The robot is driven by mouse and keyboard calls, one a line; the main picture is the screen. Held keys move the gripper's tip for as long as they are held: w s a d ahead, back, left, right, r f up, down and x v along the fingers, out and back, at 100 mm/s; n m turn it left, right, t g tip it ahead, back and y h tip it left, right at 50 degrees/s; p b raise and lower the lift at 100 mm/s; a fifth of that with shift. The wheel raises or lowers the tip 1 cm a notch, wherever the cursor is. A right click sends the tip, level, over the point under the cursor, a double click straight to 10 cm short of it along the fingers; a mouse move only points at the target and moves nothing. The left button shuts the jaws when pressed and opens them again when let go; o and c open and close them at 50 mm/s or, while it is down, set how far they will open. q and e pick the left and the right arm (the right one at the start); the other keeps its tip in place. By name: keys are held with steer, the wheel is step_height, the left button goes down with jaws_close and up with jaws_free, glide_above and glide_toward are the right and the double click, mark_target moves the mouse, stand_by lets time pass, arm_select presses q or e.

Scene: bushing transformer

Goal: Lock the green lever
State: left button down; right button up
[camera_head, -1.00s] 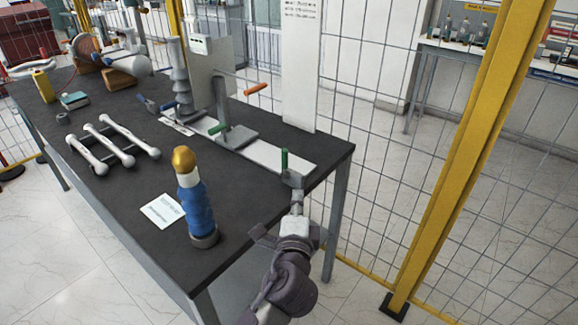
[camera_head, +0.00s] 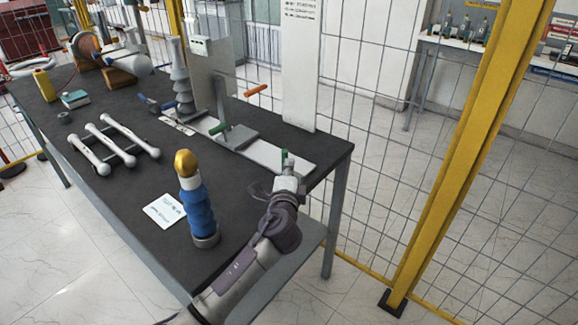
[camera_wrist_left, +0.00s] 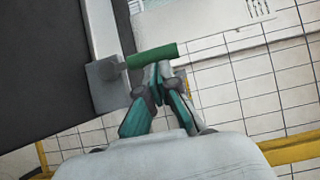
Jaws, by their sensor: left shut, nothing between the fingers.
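A green lever handle (camera_head: 284,157) rises from the near right end of the white strip on the black table, partly hidden behind my left gripper (camera_head: 287,170). In the left wrist view the green lever (camera_wrist_left: 152,56) lies across the picture, attached to a grey block (camera_wrist_left: 108,85). My left gripper (camera_wrist_left: 158,70) is shut and empty, its tips right at the handle's free end; whether they touch it I cannot tell. My right gripper is not in view.
A blue bushing with a gold top (camera_head: 196,198) stands on the table left of my left arm. White rods (camera_head: 108,143) lie farther left. A mesh fence and yellow post (camera_head: 465,150) stand on the right.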

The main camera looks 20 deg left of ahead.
arm_select(q)
steer(key=shift+w+a+f+n+g+h+p, duration=0.15)
steer(key=shift+w+a+n+g+h+p, duration=0.75)
steer(key=shift+p, duration=1.55)
steer(key=shift+a+f+n+g+h+p, duration=0.15)
steer(key=shift+a+n+g+p, duration=0.3)
steer(key=shift+a+n+p, duration=1.15)
steer(key=shift+w+a+f+n+g+h+p, duration=0.2)
steer(key=shift+w+a+n+g+h+p, duration=0.75)
steer(key=shift+p, duration=2.3)
steer(key=shift+s+a+m+t+y, duration=0.3)
steer(key=shift+s+a+m+y, duration=0.1)
steer(key=shift+s+m+y, duration=0.1)
steer(key=v, duration=0.7)
steer(key=shift+s, duration=0.2)
